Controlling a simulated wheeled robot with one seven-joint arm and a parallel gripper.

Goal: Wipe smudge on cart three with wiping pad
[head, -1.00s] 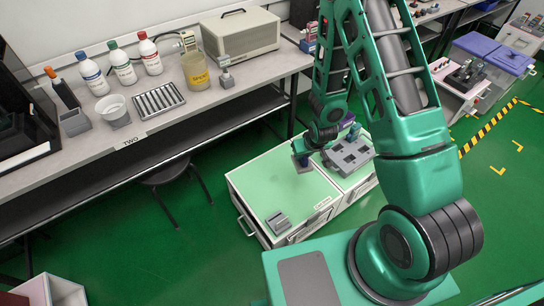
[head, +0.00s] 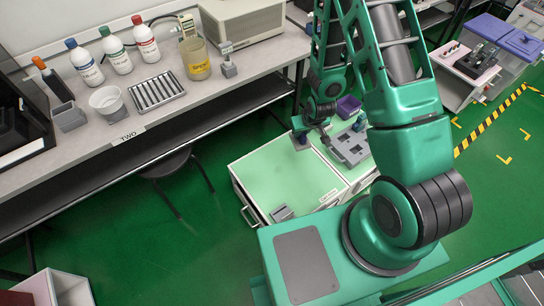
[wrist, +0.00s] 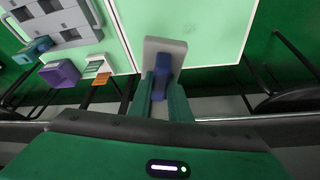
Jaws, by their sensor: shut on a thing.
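My gripper (wrist: 160,98) is shut on the blue handle of the wiping pad (wrist: 165,47), which has a flat grey base. In the head view my gripper (head: 305,132) and the pad (head: 302,143) are small, near the back edge of the pale green cart top (head: 275,175). The cart top also shows below the pad in the wrist view (wrist: 215,25). I cannot tell whether the pad touches it.
A grey tray with square recesses (head: 350,147) and a purple bin (head: 348,106) are on the right. A small grey block (head: 283,213) sits at the cart's front edge. The bench (head: 160,118) with bottles and a beaker stands left.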

